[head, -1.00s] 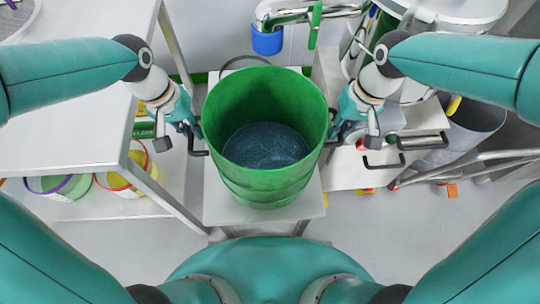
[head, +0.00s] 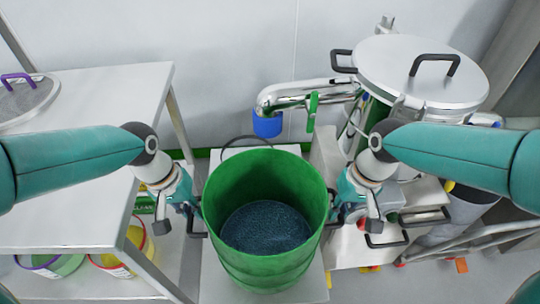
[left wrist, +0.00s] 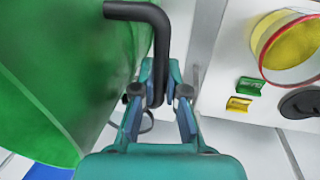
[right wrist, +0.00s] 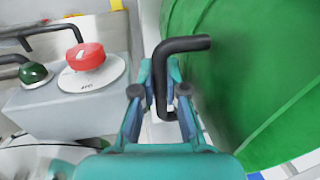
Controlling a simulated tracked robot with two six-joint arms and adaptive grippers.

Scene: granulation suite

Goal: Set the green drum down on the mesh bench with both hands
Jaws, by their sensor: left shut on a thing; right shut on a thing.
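The green drum (head: 222,200), open at the top, stands upright in the middle of the head view. Dark blue granular material (head: 266,228) lies inside it. My left gripper (head: 190,220) is shut on the drum's black left handle (left wrist: 137,12). My right gripper (head: 340,220) is shut on its black right handle (right wrist: 186,45). The drum is over a pale stand (head: 213,270); I cannot tell whether it touches it. At the left is a pale bench (head: 90,100) with a round mesh screen (head: 25,100) on it, which I take as the mesh bench.
Buckets (head: 125,255) stand on the bench's lower shelf. A chrome pipe with a blue cap (head: 267,124) is behind the drum. A lidded steel vessel (head: 420,75) stands at the back right. A grey control box with a red button (right wrist: 86,56) is beside my right gripper. The bench top is mostly clear.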

